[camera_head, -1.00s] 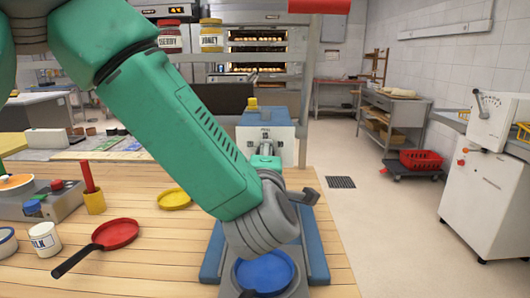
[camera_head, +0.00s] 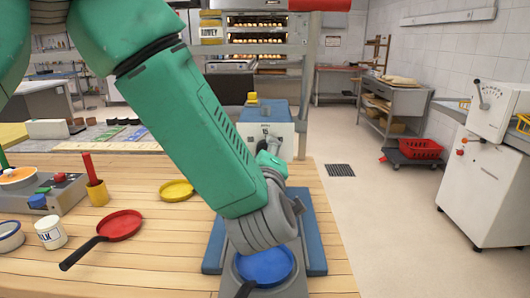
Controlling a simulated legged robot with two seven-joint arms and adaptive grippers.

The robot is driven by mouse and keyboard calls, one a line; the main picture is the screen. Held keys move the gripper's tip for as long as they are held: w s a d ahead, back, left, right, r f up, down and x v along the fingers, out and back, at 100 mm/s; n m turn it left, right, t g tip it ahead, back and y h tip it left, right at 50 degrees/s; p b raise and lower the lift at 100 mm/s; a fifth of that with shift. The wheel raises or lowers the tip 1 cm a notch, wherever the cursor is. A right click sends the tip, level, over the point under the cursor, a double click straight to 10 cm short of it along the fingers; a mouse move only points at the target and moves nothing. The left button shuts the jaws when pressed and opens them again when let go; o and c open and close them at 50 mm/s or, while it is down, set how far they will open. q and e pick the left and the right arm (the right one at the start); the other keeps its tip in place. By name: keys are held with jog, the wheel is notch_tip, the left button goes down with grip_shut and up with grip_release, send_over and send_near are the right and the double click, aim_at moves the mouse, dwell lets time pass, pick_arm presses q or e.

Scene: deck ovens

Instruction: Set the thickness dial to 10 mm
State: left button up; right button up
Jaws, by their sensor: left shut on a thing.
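A blue machine (camera_head: 280,110) with a white front panel (camera_head: 285,130) stands at the far end of the wooden table. Dark marks on the panel are too small to read. My left arm reaches across to it, and my left gripper (camera_head: 271,145) is right at the panel's front. It is shut on what seems to be the thickness dial, which the gripper hides, so its setting cannot be read. My right gripper is out of view.
A blue pan (camera_head: 264,266) lies below my left forearm. Open floor lies right.

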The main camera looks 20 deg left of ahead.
pick_arm(q)
jog(key=shift+f, duration=0.2)
jog(key=o, duration=1.1)
jog(key=shift+o, duration=0.2)
jog(key=shift+w+d, duration=0.1)
jog(key=shift+w, duration=0.1)
jog(key=v, duration=1.2)
